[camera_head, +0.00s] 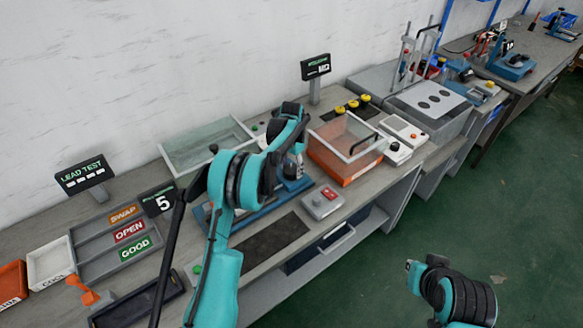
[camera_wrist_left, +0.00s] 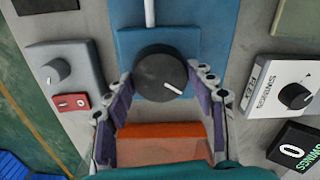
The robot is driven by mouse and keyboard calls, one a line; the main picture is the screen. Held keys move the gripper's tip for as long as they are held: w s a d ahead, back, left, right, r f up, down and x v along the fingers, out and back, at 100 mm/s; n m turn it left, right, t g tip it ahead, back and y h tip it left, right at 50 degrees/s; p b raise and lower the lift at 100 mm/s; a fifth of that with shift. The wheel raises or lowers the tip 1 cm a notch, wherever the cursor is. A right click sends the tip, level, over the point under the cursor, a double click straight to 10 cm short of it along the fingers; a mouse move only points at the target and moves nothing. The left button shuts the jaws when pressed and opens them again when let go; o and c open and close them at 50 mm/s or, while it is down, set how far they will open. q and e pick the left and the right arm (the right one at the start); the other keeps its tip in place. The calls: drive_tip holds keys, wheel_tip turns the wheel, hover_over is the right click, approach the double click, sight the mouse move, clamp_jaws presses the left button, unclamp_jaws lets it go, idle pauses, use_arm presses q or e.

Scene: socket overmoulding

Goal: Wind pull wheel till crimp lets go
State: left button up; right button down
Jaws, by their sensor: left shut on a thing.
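The pull wheel (camera_wrist_left: 160,70) is a round black knob with a white mark, on a blue base (camera_wrist_left: 135,45). In the left wrist view the mark points to the lower right. My left gripper (camera_wrist_left: 161,88) is shut on the wheel, with one finger on each side of it. In the head view my left arm's far end (camera_head: 292,122) reaches over the blue tester (camera_head: 294,182) and hides the wheel. I cannot make out the crimp or its lead. My right gripper (camera_head: 414,268) is off the bench at lower right, its fingers unclear.
A grey box with a red button (camera_head: 322,202) stands in front of the tester. An orange-based clear bin (camera_head: 345,165) is to its right. The LEAD TEST sign (camera_head: 85,175) and sorting trays (camera_head: 100,240) are at left.

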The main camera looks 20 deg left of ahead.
sight(291, 169)
use_arm(q)
drive_tip(key=m, duration=1.1)
drive_tip(key=shift+m, duration=1.9)
drive_tip(key=o, duration=1.2)
wheel_tip(291, 169, up, 12)
drive_tip(key=shift+f, duration=0.1)
